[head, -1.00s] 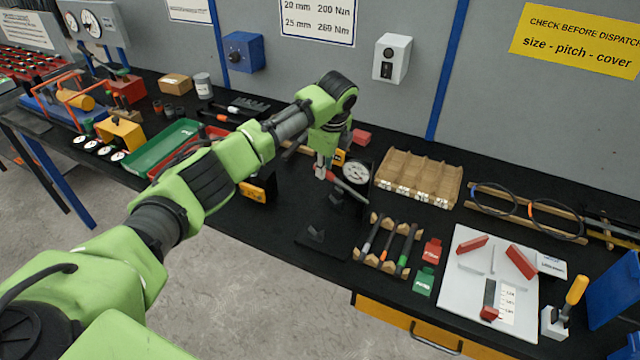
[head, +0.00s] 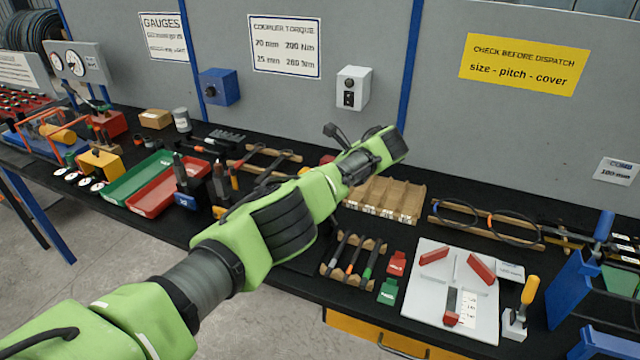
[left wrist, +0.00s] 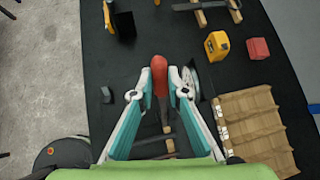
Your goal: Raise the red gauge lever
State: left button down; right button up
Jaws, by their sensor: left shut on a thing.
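The red lever (left wrist: 160,72) shows in the left wrist view as a rounded red handle on a thin bar. My left gripper (left wrist: 159,94) is shut on this handle, one teal-and-white finger on each side. The round gauge dial (left wrist: 189,82) is just right of the handle, partly covered by the right finger. In the head view my left arm covers the gauge and lever, and the gripper itself is hidden. The lever's pivot end is unclear. My right gripper is in neither view.
A wooden compartment tray (left wrist: 254,125) stands close on the right, also seen in the head view (head: 395,200). A yellow block (left wrist: 217,46) and a red block (left wrist: 257,48) lie beyond the gauge. A rack of rods (head: 353,258) sits near the table's front edge.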

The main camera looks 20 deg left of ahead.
pick_arm(q)
jog(key=shift+d, duration=0.25)
jog(key=shift+f, duration=0.1)
jog(key=c, duration=2)
grip_release()
jog(key=shift+o, duration=0.2)
jog(key=v, duration=1.2)
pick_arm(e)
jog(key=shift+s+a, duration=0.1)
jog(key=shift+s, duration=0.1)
